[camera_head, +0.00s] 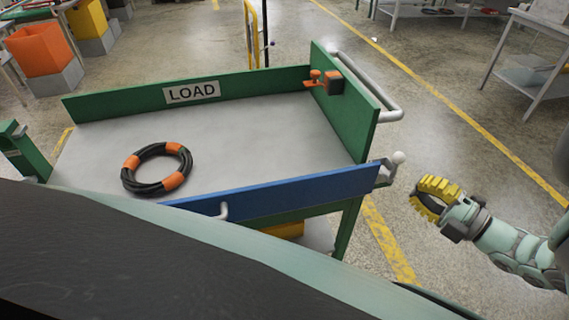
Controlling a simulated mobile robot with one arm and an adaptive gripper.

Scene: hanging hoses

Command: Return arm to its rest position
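My gripper (422,201) is at the right, outside the cart and beside its near right corner, above the floor. Its yellow ribbed fingers curve into a ring shape. I see nothing held in it, but the tips are too small to tell how far apart they are. My arm reaches in from the right edge. A coiled black hose with orange bands (130,176) lies on the grey bed of the green cart (282,131), at the left, well apart from my gripper.
The cart has a LOAD sign (191,92), a blue near side panel (300,190) and a white push handle (385,112). An orange bin (40,48) stands at the far left. A table (535,60) stands at the upper right. Floor between cart and table is clear.

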